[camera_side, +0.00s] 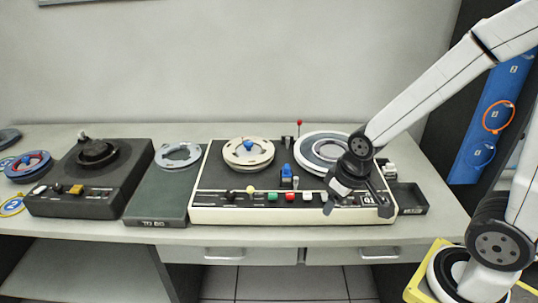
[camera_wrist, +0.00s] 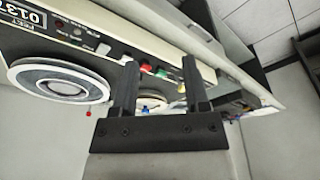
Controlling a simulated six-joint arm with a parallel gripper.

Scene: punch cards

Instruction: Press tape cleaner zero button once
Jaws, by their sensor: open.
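The tape cleaner (camera_side: 290,214) is a cream-edged machine with a dark top, a cream reel (camera_side: 247,153) at left and a grey-white reel at right. A row of coloured buttons, among them a green one (camera_side: 272,197) and a red one (camera_side: 290,196), runs along its front. A counter (camera_wrist: 24,14) shows digits at the upper left of the wrist view. I cannot tell which control is the zero button. My gripper (camera_side: 356,207) is over the machine's right front, near the counter, its fingers spread and empty. In the wrist view my gripper (camera_wrist: 160,68) also shows open.
A small upright red-tipped lever (camera_side: 299,123) stands behind the reels. A dark box (camera_side: 92,180) with a black reel stands at left, with a green-grey panel (camera_side: 158,200) between. A dark tray (camera_side: 411,198) is at right. Bare table (camera_side: 330,237) runs along the front.

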